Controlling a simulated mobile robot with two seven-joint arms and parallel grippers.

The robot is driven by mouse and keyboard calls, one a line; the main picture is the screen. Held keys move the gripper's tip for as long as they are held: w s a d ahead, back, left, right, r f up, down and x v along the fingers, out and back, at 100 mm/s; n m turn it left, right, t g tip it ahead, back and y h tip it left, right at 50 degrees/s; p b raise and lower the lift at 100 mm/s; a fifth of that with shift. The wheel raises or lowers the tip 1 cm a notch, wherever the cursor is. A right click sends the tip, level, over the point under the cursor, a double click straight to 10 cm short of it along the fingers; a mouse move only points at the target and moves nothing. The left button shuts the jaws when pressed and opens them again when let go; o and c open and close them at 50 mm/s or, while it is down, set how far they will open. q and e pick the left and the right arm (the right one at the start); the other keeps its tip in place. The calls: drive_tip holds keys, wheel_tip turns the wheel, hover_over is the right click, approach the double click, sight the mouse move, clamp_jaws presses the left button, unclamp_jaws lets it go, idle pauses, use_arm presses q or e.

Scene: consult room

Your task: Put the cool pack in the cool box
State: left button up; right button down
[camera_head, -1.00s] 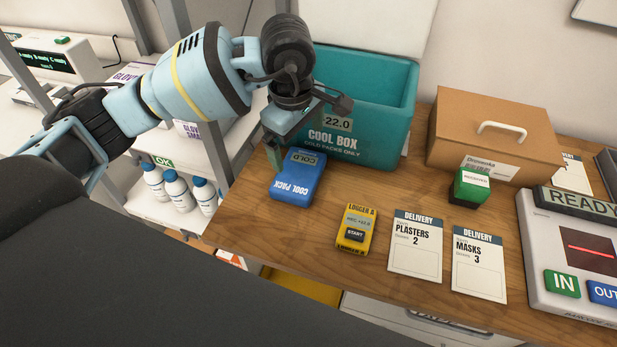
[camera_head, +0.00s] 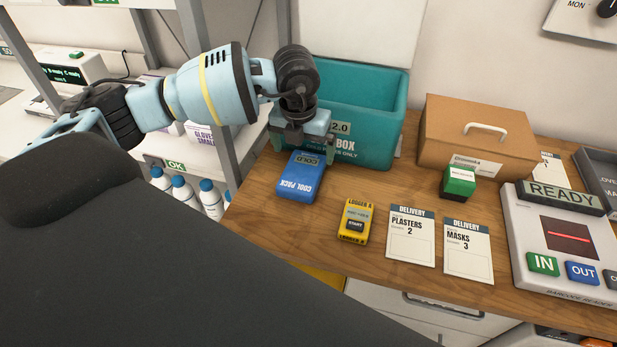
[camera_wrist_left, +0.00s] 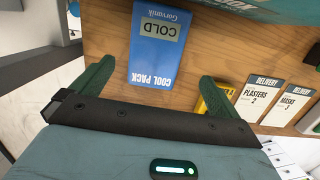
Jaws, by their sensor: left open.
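The blue cool pack (camera_head: 302,180) lies flat on the wooden counter in front of the teal cool box (camera_head: 386,142). The box is open at the top and its inside looks empty where I can see it. My left gripper (camera_head: 304,152) is open above the far end of the cool pack, in front of the box. In the left wrist view the cool pack (camera_wrist_left: 157,45) lies ahead of and between the two green fingers (camera_wrist_left: 153,85), with nothing held. The arm hides part of the box's front and label. My right gripper is not in view.
A yellow logger (camera_head: 355,220) and two delivery cards (camera_head: 411,240) lie right of the cool pack. A cardboard box (camera_head: 470,135), a green block (camera_head: 458,182) and a READY device (camera_head: 560,240) stand further right. A shelf post (camera_head: 205,90) is at the left.

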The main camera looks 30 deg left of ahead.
sight(302, 171)
use_arm(q)
drive_tip(key=shift+n, duration=0.3)
drive_tip(key=shift+f, duration=0.15)
drive_tip(key=shift+w+a+f, duration=0.15)
drive_tip(key=shift+f, duration=1.1)
drive_tip(key=shift+w+a+f, duration=0.15)
drive_tip(key=shift+w+f, duration=0.05)
drive_tip(key=shift+f, duration=1.1)
drive_tip(key=shift+w+a+f, duration=0.15)
drive_tip(key=shift+f, duration=1.1)
drive_tip(key=shift+c, duration=0.4)
drive_tip(key=c, duration=1.2)
drive_tip(key=shift+r, duration=0.45)
drive_tip(key=r, duration=0.2)
drive_tip(key=s+r, duration=0.1)
drive_tip(key=shift+d, duration=0.3)
drive_tip(key=s+d, duration=0.2)
drive_tip(key=s, duration=0.2)
drive_tip(key=s+d, duration=0.3)
drive_tip(key=s, duration=0.1)
drive_tip(key=s+d+r, duration=0.1)
drive_tip(key=s+d, duration=0.2)
drive_tip(key=s, duration=0.1)
drive_tip(key=shift+s+r, duration=0.1)
drive_tip(key=shift+s, duration=0.15)
